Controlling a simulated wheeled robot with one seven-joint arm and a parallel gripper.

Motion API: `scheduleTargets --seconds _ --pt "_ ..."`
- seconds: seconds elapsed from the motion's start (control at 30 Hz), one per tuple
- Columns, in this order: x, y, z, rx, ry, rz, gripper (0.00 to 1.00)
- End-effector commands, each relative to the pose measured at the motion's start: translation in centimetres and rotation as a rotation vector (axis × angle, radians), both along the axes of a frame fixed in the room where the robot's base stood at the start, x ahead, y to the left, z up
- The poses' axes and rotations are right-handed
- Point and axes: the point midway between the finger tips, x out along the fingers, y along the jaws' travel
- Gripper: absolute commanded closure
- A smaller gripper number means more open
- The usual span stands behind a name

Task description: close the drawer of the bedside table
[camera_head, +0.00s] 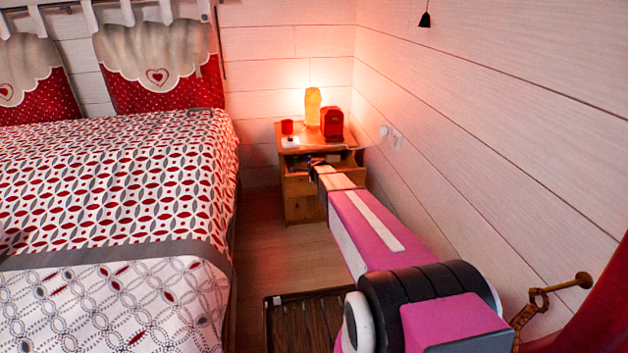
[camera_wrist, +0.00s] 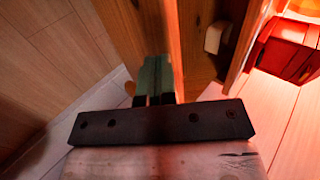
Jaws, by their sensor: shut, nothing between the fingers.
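The wooden bedside table (camera_head: 298,208) stands in the corner between the bed and the right wall. Its top drawer (camera_wrist: 135,30) is partly pulled out, with a dark gap below the tabletop. A pale object (camera_wrist: 215,38) shows inside the drawer in the wrist view. My gripper (camera_head: 316,164) is at the drawer's front in the head view, and my arm hides part of the table. In the wrist view the greenish fingers (camera_wrist: 155,75) are together and empty, close against the drawer front. A small orange knob (camera_wrist: 130,88) shows beside them. I cannot tell whether they touch the wood.
On the tabletop stand a lit lamp (camera_head: 313,105), a red box (camera_head: 332,123) and a red cup (camera_head: 287,127). The bed (camera_head: 115,190) fills the left side. Bare floor (camera_head: 280,255) lies between bed and wall, with a dark slatted piece (camera_head: 310,315) nearer me.

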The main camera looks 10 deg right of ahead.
Motion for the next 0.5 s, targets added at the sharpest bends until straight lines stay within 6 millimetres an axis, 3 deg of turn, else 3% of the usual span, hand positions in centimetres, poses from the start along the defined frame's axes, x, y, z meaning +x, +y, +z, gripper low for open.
scheduleTargets --seconds 0.03,0.2,0.5 --pt "1.7 0.0 -0.1 0.000 -0.001 0.000 1.00" --pt "5.9 0.0 -0.2 0.000 -0.001 0.000 1.00" --pt "12.3 0.0 -0.2 0.000 0.000 0.000 1.00"
